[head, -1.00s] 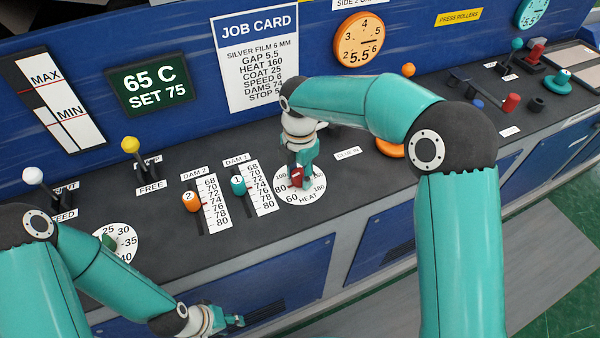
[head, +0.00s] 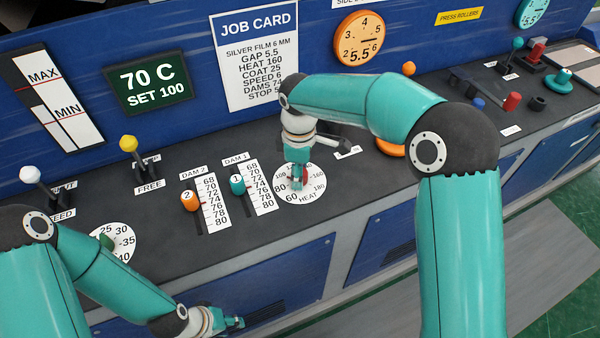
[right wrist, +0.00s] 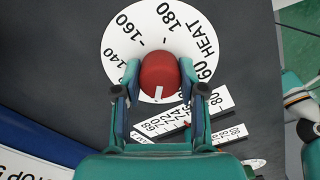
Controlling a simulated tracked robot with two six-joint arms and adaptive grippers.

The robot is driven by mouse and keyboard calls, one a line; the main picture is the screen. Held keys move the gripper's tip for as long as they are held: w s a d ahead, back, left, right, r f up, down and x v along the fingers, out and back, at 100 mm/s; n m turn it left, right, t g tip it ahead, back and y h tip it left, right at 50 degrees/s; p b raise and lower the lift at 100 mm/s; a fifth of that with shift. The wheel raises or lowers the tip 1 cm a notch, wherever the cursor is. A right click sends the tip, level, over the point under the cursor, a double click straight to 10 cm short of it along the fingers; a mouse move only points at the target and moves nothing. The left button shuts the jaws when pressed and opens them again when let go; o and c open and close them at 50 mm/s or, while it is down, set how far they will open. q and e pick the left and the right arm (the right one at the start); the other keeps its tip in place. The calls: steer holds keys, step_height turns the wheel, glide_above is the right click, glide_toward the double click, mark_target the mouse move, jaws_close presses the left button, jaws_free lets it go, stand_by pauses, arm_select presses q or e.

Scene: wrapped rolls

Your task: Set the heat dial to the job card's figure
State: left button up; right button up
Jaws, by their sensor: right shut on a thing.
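The heat dial (head: 318,178) is a white disc on the dark console with a red knob (right wrist: 158,70) at its centre. My right gripper (right wrist: 158,78) is shut on the red knob, one finger on each side. In the right wrist view the knob's white mark points down towards my palm, away from 160 and 180; the figures there are hidden. The job card (head: 255,60) reads HEAT 160. The green display (head: 152,85) reads 70 C, SET 100. My left gripper (head: 232,322) hangs by the console's front, empty; its opening is unclear.
The DAM 2 slider (head: 190,201) and DAM 1 slider (head: 237,184) stand left of the heat dial. Another numbered dial (head: 122,238) lies near my left arm. Yellow (head: 129,143) and white (head: 30,174) knobbed levers stand at the left. The console right of the heat dial is partly clear.

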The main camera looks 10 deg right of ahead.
steer(key=m, duration=0.4)
steer(key=shift+w+m, duration=0.15)
steer(key=shift+m, duration=0.25)
steer(key=m+b, duration=0.1)
steer(key=m, duration=0.2)
steer(key=shift+r+m, duration=0.1)
steer(key=shift+m, duration=0.2)
steer(key=m, duration=0.4)
steer(key=shift+b, duration=0.35)
steer(key=m, duration=0.4)
steer(key=shift+b, duration=0.3)
steer(key=m, duration=0.5)
steer(key=shift+m+b, duration=0.3)
steer(key=shift+b, duration=0.1)
steer(key=m, duration=0.4)
steer(key=shift+d+r+m+b, duration=0.1)
steer(key=shift+m+b, duration=0.2)
steer(key=shift+m, duration=0.1)
